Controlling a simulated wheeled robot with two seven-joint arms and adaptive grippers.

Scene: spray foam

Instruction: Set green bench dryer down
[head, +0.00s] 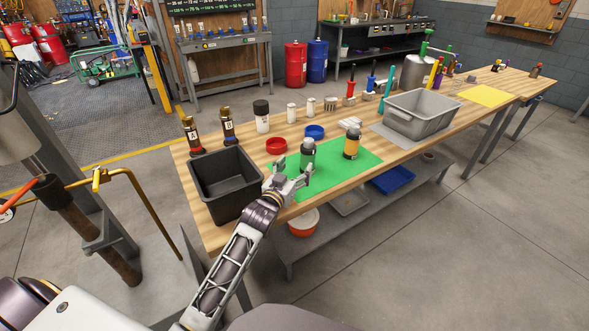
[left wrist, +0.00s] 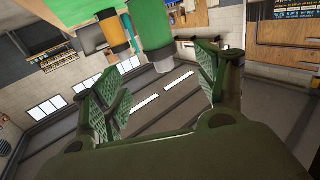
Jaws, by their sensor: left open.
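The green bench dryer (head: 308,153), a green cylinder with a dark grey top, stands upright on the green mat (head: 345,173) on the wooden bench. My left gripper (head: 294,175) is open just in front of it, at the near edge of the mat. In the left wrist view the green dryer (left wrist: 152,25) shows at the top, beyond the spread fingers of the gripper (left wrist: 158,82). The fingers look clear of it and hold nothing. The dryer's lower part is partly hidden by the gripper in the head view. My right gripper is not in view.
An orange canister (head: 351,145) stands right of the dryer on the mat. A black bin (head: 226,178) is close on the left. Red (head: 276,146) and blue (head: 314,131) bowls sit behind. A grey tub (head: 418,115) is farther right. The mat's right part is bare.

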